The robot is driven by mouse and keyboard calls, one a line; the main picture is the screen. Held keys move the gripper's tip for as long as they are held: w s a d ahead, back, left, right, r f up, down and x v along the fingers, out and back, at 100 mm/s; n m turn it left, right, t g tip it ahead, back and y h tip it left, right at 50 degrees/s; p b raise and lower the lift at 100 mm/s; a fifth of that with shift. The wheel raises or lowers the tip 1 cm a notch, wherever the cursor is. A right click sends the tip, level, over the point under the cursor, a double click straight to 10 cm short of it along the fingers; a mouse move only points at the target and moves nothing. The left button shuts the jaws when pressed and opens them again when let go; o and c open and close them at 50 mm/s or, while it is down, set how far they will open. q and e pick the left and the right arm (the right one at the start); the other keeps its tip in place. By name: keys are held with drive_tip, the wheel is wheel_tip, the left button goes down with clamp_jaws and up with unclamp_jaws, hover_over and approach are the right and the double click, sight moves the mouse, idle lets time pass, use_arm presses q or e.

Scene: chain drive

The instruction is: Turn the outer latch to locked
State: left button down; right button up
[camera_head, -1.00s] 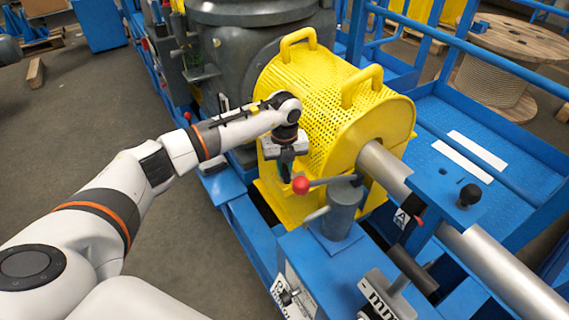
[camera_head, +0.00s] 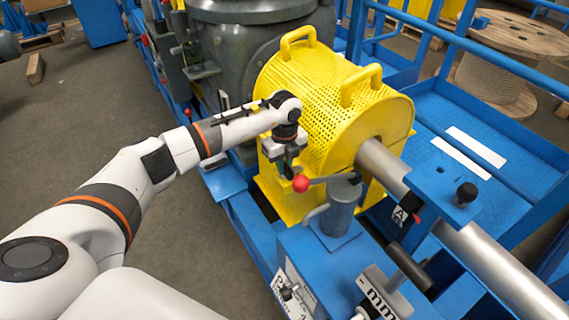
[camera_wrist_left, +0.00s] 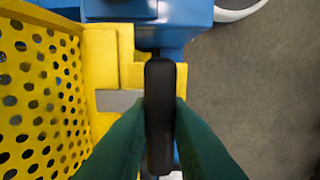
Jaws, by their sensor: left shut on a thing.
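A yellow perforated guard (camera_head: 322,112) with two hoop handles covers part of the shaft. My left gripper (camera_head: 286,166) points down beside the guard's near left side. In the left wrist view its green fingers (camera_wrist_left: 160,125) are shut on a black, rounded bar, the outer latch handle (camera_wrist_left: 160,88). The handle stands close beside the yellow guard edge, over a grey plate. In the head view the gripper hides the latch, and I cannot tell how far it is turned. My right gripper is in neither view.
A grey post (camera_head: 342,208) with a red-knobbed lever (camera_head: 301,184) stands just right of my left gripper. A steel shaft (camera_head: 480,255) runs to the lower right over a blue frame (camera_head: 312,254). Open floor (camera_head: 90,125) lies left.

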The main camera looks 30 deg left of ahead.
use_arm(q)
drive_tip(key=c, duration=1.4)
unclamp_jaws()
drive_tip(key=shift+o, duration=0.2)
drive_tip(key=shift+r, duration=0.1)
wheel_tip(320, 180, up, 12)
drive_tip(key=b, duration=0.1)
